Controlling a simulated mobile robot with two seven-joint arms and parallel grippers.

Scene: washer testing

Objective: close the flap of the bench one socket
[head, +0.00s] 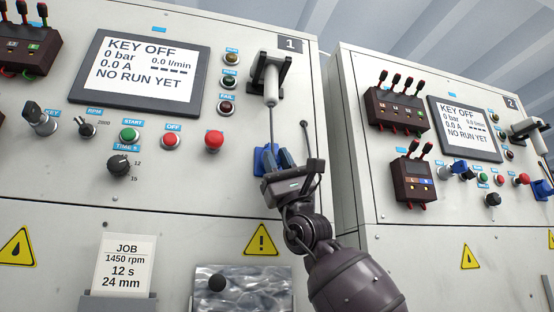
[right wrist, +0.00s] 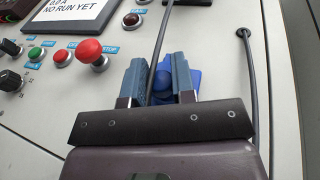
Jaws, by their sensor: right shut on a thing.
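The bench one socket (head: 260,160) is a small blue fitting low on the right of the bench 1 panel, below the hanging lance. My right gripper (head: 279,157) is at it and covers most of it. In the right wrist view, my right gripper (right wrist: 162,82) has its two blue-grey fingers on either side of a rounded blue part, which looks like the socket flap (right wrist: 163,80). More of the blue fitting shows right of the fingers. How far the flap stands open is hidden. My left gripper is not in view.
A white-handled lance (head: 271,85) hangs above the socket; its thin dark rod (right wrist: 161,38) runs down between the fingers. A dark cable (right wrist: 251,90) hangs to the right. A red stop button (right wrist: 89,51) is left of the gripper. Bench 2 (head: 400,240) stands at right.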

